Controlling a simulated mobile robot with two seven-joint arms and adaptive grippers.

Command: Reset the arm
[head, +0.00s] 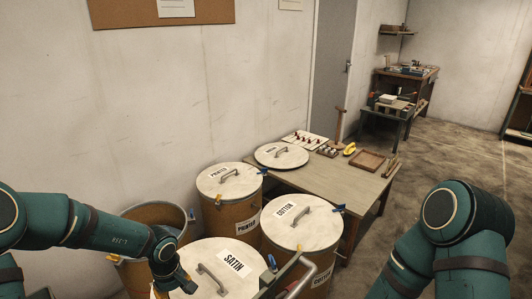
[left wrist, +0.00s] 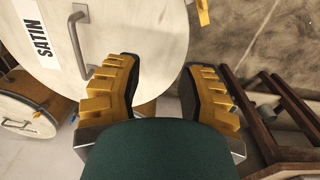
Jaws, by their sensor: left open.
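My left arm (head: 110,232) reaches in from the left in the head view, its wrist bent down beside the barrel labelled SATIN (head: 222,270). My left gripper shows in the left wrist view (left wrist: 160,85), with its yellow-backed fingers spread wide and nothing between them. It hangs over the right edge of the white SATIN lid (left wrist: 110,50). In the head view its fingertips are hard to make out. My right arm (head: 465,215) shows at the lower right as a bent teal elbow. My right gripper is out of the frame.
Lidded barrels labelled PRINTED (head: 228,180) and COTTON (head: 302,222) stand close by. An open barrel (head: 165,212) is behind my left arm. A wooden table (head: 340,182) holds a round lid (head: 281,156), a tray (head: 368,160) and small tools. Floor at the right is clear.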

